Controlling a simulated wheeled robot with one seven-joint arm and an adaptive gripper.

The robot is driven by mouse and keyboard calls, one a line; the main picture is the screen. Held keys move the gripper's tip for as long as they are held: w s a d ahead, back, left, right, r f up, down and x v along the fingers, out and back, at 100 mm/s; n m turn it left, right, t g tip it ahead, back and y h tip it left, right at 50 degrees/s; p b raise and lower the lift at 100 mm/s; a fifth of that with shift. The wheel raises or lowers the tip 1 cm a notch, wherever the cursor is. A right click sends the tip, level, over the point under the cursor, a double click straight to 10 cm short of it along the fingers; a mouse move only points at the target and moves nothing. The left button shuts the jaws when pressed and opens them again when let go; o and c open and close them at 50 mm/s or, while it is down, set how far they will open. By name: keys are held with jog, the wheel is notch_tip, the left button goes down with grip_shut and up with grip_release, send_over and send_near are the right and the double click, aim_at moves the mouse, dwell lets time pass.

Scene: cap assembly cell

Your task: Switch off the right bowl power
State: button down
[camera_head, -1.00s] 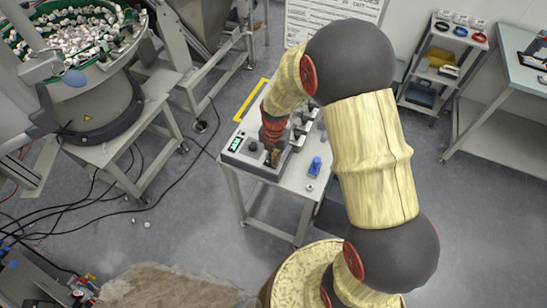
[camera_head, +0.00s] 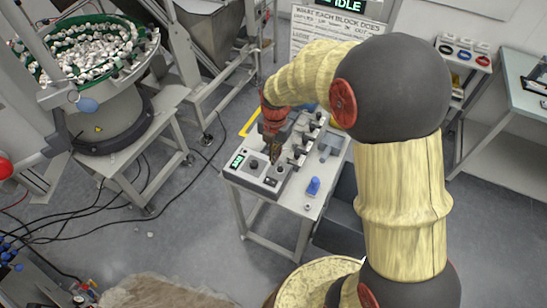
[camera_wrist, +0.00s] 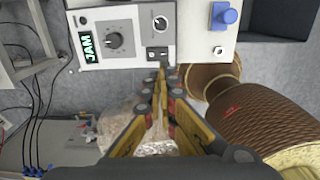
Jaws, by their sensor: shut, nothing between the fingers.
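A grey control box (camera_head: 256,182) stands at the front left of a small white table. It has a green display reading JAM (camera_wrist: 87,46), a large dark dial (camera_wrist: 115,40), a smaller dial (camera_wrist: 160,23) and a dark rocker switch (camera_wrist: 157,53) at its lower right in the wrist view. My gripper (camera_wrist: 161,72) is shut and empty, its tips close to the switch's edge of the box in that view. In the head view my gripper (camera_head: 273,163) hangs over the box; contact cannot be told. I cannot read which bowl the box serves.
A bowl feeder (camera_head: 105,105) full of white parts stands at the left, with cables on the floor. A blue part (camera_head: 313,186) stands on the table right of the box. Several small blocks line the table behind. A board under an IDLE screen (camera_head: 338,5) stands behind.

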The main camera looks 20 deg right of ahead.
aim_at(269, 180)
jog(key=b, duration=0.3)
jog(key=shift+d+t+b, duration=0.3)
jog(key=shift+d+t, duration=0.1)
jog(key=shift+s+a+r+y, duration=0.15)
jog(key=shift+a+r+y, duration=0.05)
jog(key=shift+a+y, duration=0.2)
jog(key=f+b, duration=0.1)
jog(key=f, duration=0.3)
jog(key=f+b, duration=0.1)
jog(key=f, duration=0.4)
jog(key=w+a+f, duration=0.1)
jog(key=f, duration=0.4)
jog(key=shift+w+b, duration=0.1)
jog(key=shift+b, duration=0.3)
jog(key=shift+a, duration=0.1)
